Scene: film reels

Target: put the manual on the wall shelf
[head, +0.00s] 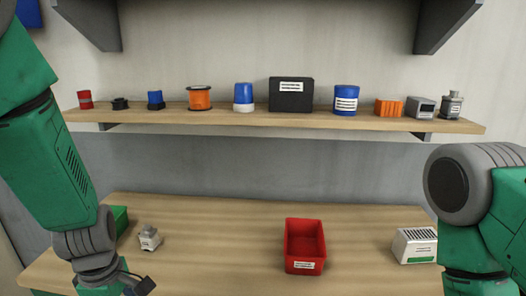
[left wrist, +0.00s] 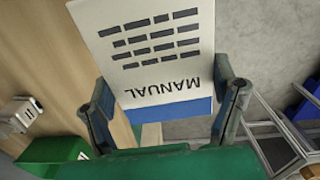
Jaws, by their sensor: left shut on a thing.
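The manual (left wrist: 160,50) is a white booklet with a blue edge band and dark printing, upside down in the left wrist view. My left gripper (left wrist: 166,95) is shut on it, with one finger at each side. In the head view my left arm comes down at the left and its hand is cut off by the bottom edge; I cannot see the manual there. The wall shelf (head: 300,119) is a long wooden board above the table, holding a row of objects. My right arm shows at the right of the head view, but its gripper is out of sight.
The shelf holds several items, including a black box (head: 291,94), a blue can (head: 346,100) and an orange spool (head: 199,98), with small gaps between. On the table (head: 220,245) are a red bin (head: 304,245), a grey-white box (head: 414,244) and a green bin (left wrist: 55,155).

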